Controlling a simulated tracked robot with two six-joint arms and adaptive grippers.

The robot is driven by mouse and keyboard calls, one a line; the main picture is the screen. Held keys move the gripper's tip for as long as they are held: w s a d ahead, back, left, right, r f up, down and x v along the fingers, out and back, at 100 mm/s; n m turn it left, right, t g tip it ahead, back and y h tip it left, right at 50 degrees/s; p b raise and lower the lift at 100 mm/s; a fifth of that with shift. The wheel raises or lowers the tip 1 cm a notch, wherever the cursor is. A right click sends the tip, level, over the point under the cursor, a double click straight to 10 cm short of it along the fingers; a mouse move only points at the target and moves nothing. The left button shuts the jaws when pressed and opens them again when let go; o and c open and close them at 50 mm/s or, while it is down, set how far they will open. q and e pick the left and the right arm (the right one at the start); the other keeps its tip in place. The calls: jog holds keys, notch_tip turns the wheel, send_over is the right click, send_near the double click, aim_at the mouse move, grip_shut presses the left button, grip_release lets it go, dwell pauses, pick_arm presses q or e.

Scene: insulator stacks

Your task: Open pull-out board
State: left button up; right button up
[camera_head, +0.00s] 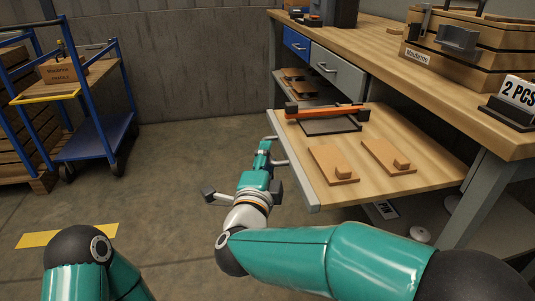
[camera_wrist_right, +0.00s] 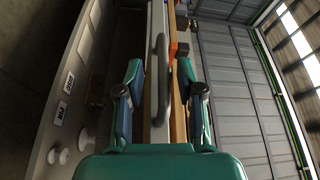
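The pull-out board (camera_head: 318,186) is a light wooden shelf with a grey front edge. It sticks out from under the workbench on the left side of the bench. A grey bar handle (camera_head: 279,163) is on its front edge; the handle also shows upright in the right wrist view (camera_wrist_right: 162,62). My right gripper (camera_head: 265,147) is at the handle. In the right wrist view its two teal fingers (camera_wrist_right: 160,88) stand apart, one on each side of the handle, with visible gaps. My left gripper is out of view; only part of my left arm shows at bottom left.
Two wooden blocks (camera_head: 333,164) (camera_head: 389,156) and an orange-and-black tool (camera_head: 327,111) lie on the board. The workbench (camera_head: 430,75) carries a crate (camera_head: 465,50) and a sign. A blue cart (camera_head: 97,137) stands at left. The floor before the board is clear.

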jog(key=s, duration=0.5)
jog(key=shift+s+a+f, duration=0.25)
jog(key=shift+a, duration=0.1)
